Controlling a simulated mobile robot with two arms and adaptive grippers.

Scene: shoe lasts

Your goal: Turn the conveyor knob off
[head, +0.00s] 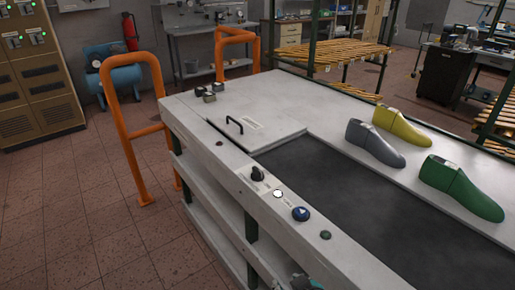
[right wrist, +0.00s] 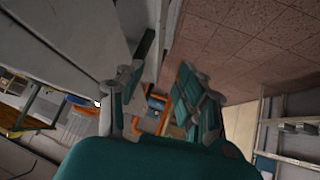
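The conveyor knob (head: 258,174) is a small black knob on the pale side rail of the conveyor (head: 225,160), near the middle of the head view. Small markings lie around it, too small to read, and I cannot tell its setting. My right gripper (right wrist: 161,80) is open and empty in the right wrist view, with its two teal and grey fingers apart. The knob cannot be made out there. A small teal and grey piece of mine shows at the bottom edge of the head view, below the knob and apart from it. My left gripper is not in view.
Along the rail past the knob are a white button (head: 278,194), a blue button (head: 300,213) and a dark green button (head: 325,235). Grey (head: 375,146), yellow (head: 402,127) and green (head: 460,188) shoe lasts lie beyond the belt. Orange rails (head: 127,130) stand left.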

